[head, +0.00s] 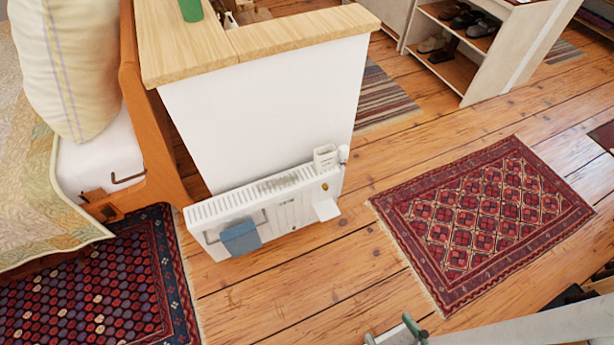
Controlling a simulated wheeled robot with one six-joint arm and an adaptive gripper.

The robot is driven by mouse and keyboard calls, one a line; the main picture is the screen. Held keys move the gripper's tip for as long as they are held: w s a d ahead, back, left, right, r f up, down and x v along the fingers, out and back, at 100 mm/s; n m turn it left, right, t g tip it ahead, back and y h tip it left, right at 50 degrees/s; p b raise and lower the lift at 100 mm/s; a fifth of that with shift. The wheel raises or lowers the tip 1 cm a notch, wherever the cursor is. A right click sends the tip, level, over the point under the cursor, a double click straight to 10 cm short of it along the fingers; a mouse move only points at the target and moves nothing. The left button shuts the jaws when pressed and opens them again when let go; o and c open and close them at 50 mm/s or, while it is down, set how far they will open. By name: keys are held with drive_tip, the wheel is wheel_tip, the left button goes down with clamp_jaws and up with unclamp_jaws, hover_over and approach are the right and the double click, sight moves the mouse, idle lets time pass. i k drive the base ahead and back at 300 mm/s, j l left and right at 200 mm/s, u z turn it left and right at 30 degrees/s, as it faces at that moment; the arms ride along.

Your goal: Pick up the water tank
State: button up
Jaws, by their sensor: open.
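No thing is plainly recognisable as a water tank. A small white open-topped container (325,158) sits at the right end of the white radiator's top and may be it; it is too small to tell. The radiator (270,205) stands against the white end of a low partition. My gripper (394,334) is at the bottom edge, partly cut off, with its two greenish fingertips apart. It is open, with nothing seen between the fingertips. In the picture it is below and right of the radiator, well apart from the container.
A blue cloth (240,238) hangs on the radiator's front. A green object (191,9) stands on the partition's wooden top (290,32). A bed (95,170) is at left. Rugs lie left and right (480,215). A shoe shelf (455,70) is behind. Bare floor (300,290) lies before the radiator.

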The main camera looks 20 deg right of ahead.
sight(324, 159)
drive_tip(key=i+j, duration=0.1)
drive_tip(key=i, duration=0.4)
drive_tip(key=i+j, duration=0.15)
drive_tip(key=i, duration=0.4)
drive_tip(key=l+z, duration=0.05)
